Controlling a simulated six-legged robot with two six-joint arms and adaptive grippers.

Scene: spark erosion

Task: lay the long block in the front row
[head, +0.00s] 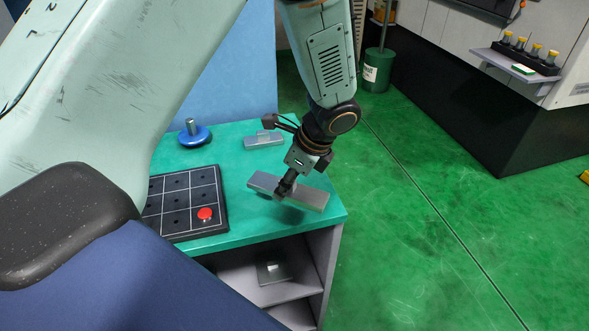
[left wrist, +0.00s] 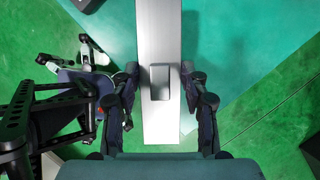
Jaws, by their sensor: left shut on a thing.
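My left gripper (head: 285,188) is shut on the long block (head: 312,197), a grey metal bar with a small raised grip. It holds the bar over the right front part of the teal table, to the right of the grid board. In the left wrist view, the long block (left wrist: 160,35) runs up the picture between the fingers (left wrist: 162,88), which flank its raised grip (left wrist: 160,82). The black grid board (head: 222,222) has pale lines and holes; my arm hides its left part. A red round piece (head: 205,213) sits in its front right cell. My right gripper is not in view.
A shorter grey block (head: 264,139) lies at the back of the teal table (head: 235,170). A blue round base with a metal knob (head: 195,136) stands behind the board. A grey plate (head: 272,270) lies on the shelf below. Green floor is clear to the right.

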